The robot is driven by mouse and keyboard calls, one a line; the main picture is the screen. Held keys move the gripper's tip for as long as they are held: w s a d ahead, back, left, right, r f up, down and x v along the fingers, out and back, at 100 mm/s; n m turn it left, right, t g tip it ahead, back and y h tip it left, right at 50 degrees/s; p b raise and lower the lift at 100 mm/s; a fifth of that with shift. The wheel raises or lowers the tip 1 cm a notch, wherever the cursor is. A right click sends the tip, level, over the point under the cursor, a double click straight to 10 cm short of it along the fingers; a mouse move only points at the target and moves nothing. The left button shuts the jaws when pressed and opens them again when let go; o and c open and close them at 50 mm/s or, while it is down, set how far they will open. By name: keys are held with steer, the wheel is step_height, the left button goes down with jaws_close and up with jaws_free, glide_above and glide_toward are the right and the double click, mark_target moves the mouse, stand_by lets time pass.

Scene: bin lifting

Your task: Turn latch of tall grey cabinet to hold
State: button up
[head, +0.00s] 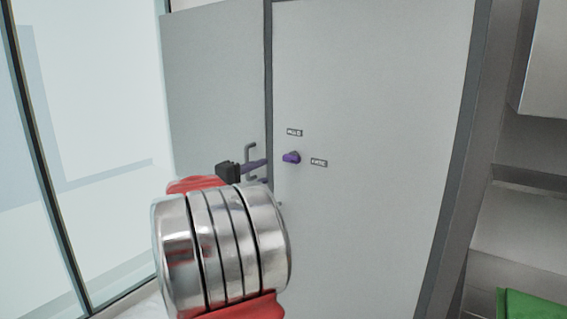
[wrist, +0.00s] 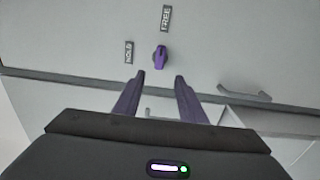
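The tall grey cabinet (head: 370,110) stands ahead, and its grey front also shows in the wrist view (wrist: 60,45). Its latch (head: 291,157) is a small purple knob on the right door, near the seam. A HOLD label (head: 294,132) is above it and a FREE label (head: 319,163) to its right. In the wrist view the latch (wrist: 161,55) points up at the FREE label (wrist: 166,18), with the HOLD label (wrist: 128,52) to its left. My gripper (wrist: 160,77) is open and empty, its purple fingers apart just short of the latch. My wrist partly hides the gripper in the head view.
A grey bar handle (head: 250,150) sticks out of the left door close to my gripper; it also shows in the wrist view (wrist: 243,92). A glass panel (head: 85,130) stands at the left. Grey shelving (head: 525,220) and a green object (head: 530,304) are at the right.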

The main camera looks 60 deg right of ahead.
mark_target(288, 160)
steer(key=d, duration=0.4)
steer(key=s+d, duration=0.1)
steer(key=d, duration=0.4)
steer(key=s+d, duration=0.1)
steer(key=d, duration=0.3)
steer(key=shift+d, duration=0.3)
steer(key=shift+c, duration=0.7)
jaws_close()
steer(key=shift+a, duration=0.2)
steer(key=shift+d, duration=0.15)
